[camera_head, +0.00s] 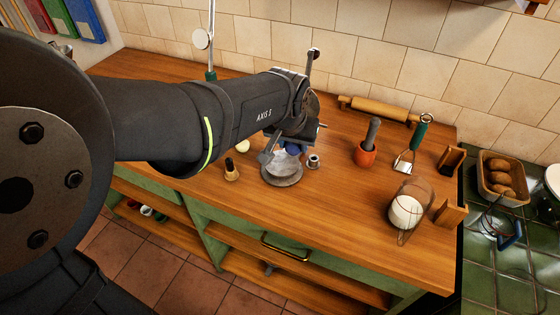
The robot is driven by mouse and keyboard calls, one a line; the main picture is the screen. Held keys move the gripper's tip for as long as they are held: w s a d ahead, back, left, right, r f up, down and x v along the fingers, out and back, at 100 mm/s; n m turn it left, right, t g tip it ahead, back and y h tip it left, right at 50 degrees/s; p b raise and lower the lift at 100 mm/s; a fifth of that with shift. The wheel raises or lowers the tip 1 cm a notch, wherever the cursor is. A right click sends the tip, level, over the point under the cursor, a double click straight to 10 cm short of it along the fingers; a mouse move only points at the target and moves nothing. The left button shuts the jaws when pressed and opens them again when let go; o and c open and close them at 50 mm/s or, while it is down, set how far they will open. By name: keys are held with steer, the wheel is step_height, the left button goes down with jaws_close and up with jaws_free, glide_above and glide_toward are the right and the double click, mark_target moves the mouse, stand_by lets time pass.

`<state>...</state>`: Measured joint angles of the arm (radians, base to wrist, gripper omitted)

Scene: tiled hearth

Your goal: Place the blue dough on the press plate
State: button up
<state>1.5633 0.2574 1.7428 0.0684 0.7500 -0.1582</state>
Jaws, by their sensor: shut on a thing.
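The blue dough (293,148) shows as a small blue patch under the end of my arm. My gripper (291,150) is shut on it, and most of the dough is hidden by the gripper. The press plate (283,181) is a round grey metal disc on the wooden counter, with a paler round area on top. My gripper and the dough are over its back part. I cannot tell whether the dough touches the plate.
A small wooden-based tool (231,173) stands left of the plate, and a small metal cup (313,161) stands right. A rolling pin (379,109) lies behind.

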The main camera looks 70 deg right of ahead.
steer(key=s+r+m, duration=0.1)
steer(key=s, duration=0.5)
steer(key=shift+g, duration=0.3)
steer(key=w+d+f, duration=0.1)
steer(key=w+f, duration=0.1)
steer(key=w, duration=0.1)
steer(key=w+d+f, duration=0.1)
steer(key=w+f, duration=0.1)
steer(key=w, duration=0.2)
steer(key=w+d+f, duration=0.1)
steer(key=w+f, duration=0.1)
steer(key=w, duration=0.1)
steer(key=shift+w+d+f, duration=0.25)
steer(key=shift+w+d, duration=0.05)
steer(key=shift+w, duration=0.05)
steer(key=shift+f, duration=2)
steer(key=shift+f, duration=0.1)
steer(key=o, duration=0.9)
steer(key=shift+o, duration=0.2)
steer(key=v, duration=1.2)
